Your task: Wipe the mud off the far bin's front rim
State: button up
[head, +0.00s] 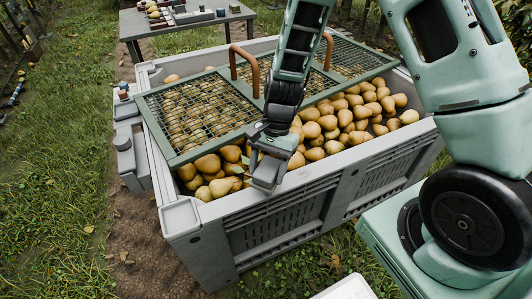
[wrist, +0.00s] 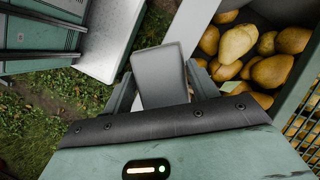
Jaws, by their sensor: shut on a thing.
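A large grey bin (head: 290,205) full of pears stands in front of me in the head view. Its front rim runs from the lower left corner to the right. My gripper (head: 268,172) is over the left half of this rim; I cannot tell whether it touches it. In the wrist view my gripper (wrist: 160,85) is shut on a grey flat block (wrist: 160,72), which sticks out between the fingers. The bin wall (wrist: 190,30) shows beside it. I cannot make out mud on the rim, and a second, farther bin is not clearly distinguishable.
A green mesh lid (head: 205,88) with brown handles lies over the bin's back part. Pears (head: 330,122) fill the open front part. A grey table (head: 190,20) with pears and small items stands behind. A pale tray (wrist: 110,40) shows in the wrist view. Grass lies left.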

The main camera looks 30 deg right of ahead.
jog(key=shift+r+p, duration=1.55)
jog(key=shift+r, duration=0.3)
